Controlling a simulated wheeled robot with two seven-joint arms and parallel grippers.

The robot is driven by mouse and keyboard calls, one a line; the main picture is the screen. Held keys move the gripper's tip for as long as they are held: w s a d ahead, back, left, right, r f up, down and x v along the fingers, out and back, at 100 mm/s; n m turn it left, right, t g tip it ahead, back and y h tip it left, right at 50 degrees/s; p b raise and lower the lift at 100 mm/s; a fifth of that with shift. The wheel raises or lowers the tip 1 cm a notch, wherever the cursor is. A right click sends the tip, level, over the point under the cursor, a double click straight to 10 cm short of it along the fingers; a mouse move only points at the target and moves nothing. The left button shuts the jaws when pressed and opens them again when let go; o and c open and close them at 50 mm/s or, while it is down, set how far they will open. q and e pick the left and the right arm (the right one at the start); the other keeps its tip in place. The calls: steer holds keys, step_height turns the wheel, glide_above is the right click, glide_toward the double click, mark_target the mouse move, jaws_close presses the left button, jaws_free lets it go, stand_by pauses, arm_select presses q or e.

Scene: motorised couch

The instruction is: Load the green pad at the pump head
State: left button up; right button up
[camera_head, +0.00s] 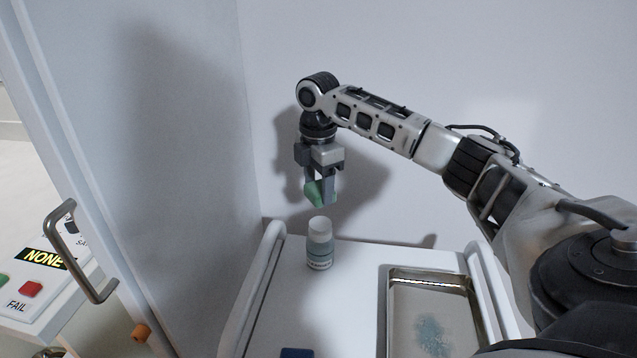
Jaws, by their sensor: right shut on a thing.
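My right gripper (320,196) points down near the back wall and is shut on a green pad (313,193). Part of the pad is hidden by the fingers. My left gripper is not in view.
A metal tray (398,312) with a bluish patch lies on the cart's right side. The white cart (268,285) has raised side rails. A dark blue thing (298,352) shows at the bottom edge.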

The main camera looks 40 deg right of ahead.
glide_above(319, 224)
steer(key=shift+f, duration=3)
steer(key=shift+f, duration=0.55)
steer(key=shift+r, duration=3.55)
steer(key=shift+a, duration=0.15)
